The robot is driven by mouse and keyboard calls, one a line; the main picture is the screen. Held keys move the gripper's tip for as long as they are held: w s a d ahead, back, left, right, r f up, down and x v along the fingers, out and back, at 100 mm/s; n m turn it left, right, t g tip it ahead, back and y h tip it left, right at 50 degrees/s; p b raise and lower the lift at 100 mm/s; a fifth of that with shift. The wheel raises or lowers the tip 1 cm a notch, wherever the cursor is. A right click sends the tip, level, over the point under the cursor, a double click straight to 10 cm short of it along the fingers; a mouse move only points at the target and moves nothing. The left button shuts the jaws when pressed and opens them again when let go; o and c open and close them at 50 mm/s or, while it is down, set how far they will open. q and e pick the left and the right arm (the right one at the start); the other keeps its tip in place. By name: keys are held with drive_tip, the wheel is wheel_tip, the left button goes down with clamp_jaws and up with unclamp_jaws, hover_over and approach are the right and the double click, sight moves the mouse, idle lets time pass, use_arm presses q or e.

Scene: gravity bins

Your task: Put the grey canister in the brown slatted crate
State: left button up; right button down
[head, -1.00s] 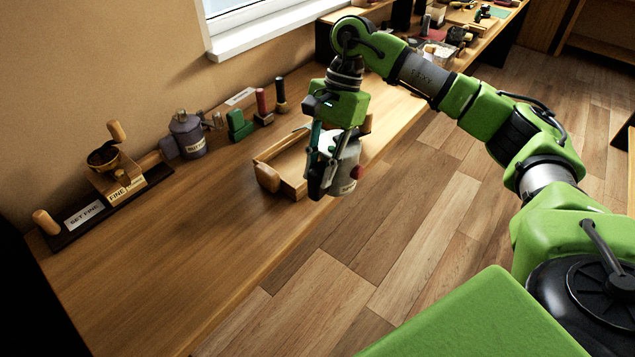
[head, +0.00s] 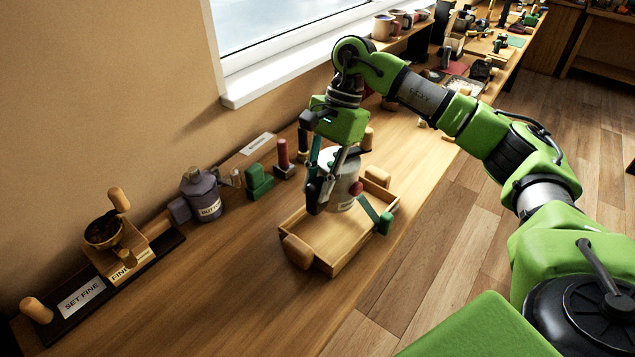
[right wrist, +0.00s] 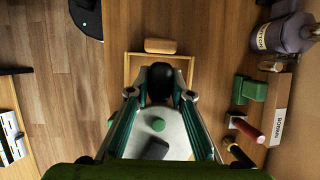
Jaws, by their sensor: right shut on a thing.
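The grey canister (head: 343,190), pale with a label and a red knob, is held upright in my right gripper (head: 328,190). The gripper is shut on it. In the right wrist view the canister (right wrist: 178,138) shows as a pale round body between the fingers (right wrist: 158,100). The brown wooden crate (head: 345,262), with low walls and handles at its ends, stands on the bench below. The canister overlaps the far part of its opening; I cannot tell whether it touches the floor. The crate's wall (right wrist: 128,72) also shows in the wrist view. My left gripper is not in view.
A purple bottle (head: 203,195), a green block (head: 258,182) and a red-handled tool (head: 283,155) stand along the wall. A grinder (head: 105,235) is at the left. A teal strip with a green end (head: 384,222) shows at the crate's right side. The bench's front left is clear.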

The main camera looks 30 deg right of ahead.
drive_tip(key=shift+w+f, duration=0.1)
wheel_tip(320, 180, down, 2)
drive_tip(key=shift+b, duration=1.1)
use_arm(q)
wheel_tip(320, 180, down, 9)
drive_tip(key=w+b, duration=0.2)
drive_tip(key=b, duration=0.4)
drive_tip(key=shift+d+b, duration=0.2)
drive_tip(key=shift+b, duration=0.1)
use_arm(e)
wheel_tip(320, 180, down, 8)
use_arm(q)
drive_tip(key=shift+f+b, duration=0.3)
drive_tip(key=shift+b, duration=0.1)
use_arm(e)
drive_tip(key=shift+f, duration=0.55)
drive_tip(key=c, duration=1.7)
unclamp_jaws()
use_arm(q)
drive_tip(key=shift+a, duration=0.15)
